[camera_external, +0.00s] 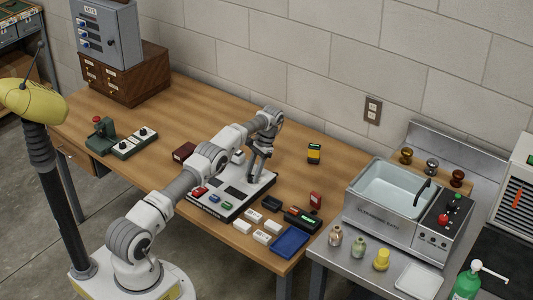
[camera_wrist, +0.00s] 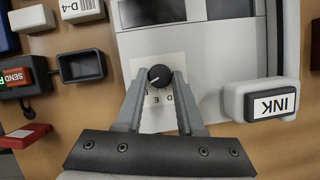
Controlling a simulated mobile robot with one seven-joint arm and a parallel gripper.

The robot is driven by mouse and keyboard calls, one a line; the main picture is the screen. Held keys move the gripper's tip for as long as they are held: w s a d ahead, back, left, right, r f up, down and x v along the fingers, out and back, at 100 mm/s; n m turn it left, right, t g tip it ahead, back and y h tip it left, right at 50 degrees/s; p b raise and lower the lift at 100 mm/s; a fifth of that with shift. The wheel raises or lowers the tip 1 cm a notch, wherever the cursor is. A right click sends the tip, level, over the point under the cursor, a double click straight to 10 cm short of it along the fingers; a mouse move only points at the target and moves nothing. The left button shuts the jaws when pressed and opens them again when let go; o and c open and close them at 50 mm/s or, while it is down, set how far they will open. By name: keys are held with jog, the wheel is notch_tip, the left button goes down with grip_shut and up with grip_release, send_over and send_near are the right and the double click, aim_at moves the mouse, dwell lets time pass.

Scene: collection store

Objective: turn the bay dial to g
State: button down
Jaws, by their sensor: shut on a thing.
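The bay dial (camera_wrist: 160,75) is a small round black knob with a pale pointer line, on a light lettered plate in the wrist view. The line runs roughly left to right across the knob. A few letters such as D and E show below it, upside down; others are hidden by the fingers, and I cannot make out a G. My gripper (camera_wrist: 160,80) has its two grey fingers on either side of the knob, shut on it. In the external view my gripper (camera_external: 257,172) points down at the pale panel (camera_external: 262,183), and it hides the dial.
An INK block (camera_wrist: 268,101) stands right of the fingers in the wrist view. A black open tray (camera_wrist: 82,66), a D-4 block (camera_wrist: 82,10) and a SEND unit (camera_wrist: 15,80) lie left. Several small blocks and a blue tray (camera_external: 289,242) crowd the table's front right.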

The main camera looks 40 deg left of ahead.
jog(key=shift+m, duration=0.5)
jog(key=shift+y, duration=0.3)
jog(key=c, duration=0.5)
grip_release()
notch_tip(320, 180, up, 5)
jog(key=shift+d+f+p, duration=0.1)
jog(key=shift+f+p, duration=0.1)
jog(key=shift+p, duration=0.2)
jog(key=s+d+r, duration=0.1)
jog(key=d+r, duration=0.1)
jog(key=d, duration=0.1)
jog(key=s+d+r, duration=0.2)
jog(key=d, duration=0.2)
jog(key=s+d+r, duration=0.2)
jog(key=d, duration=0.1)
jog(key=shift+d+r, duration=0.2)
jog(key=shift+d, duration=0.05)
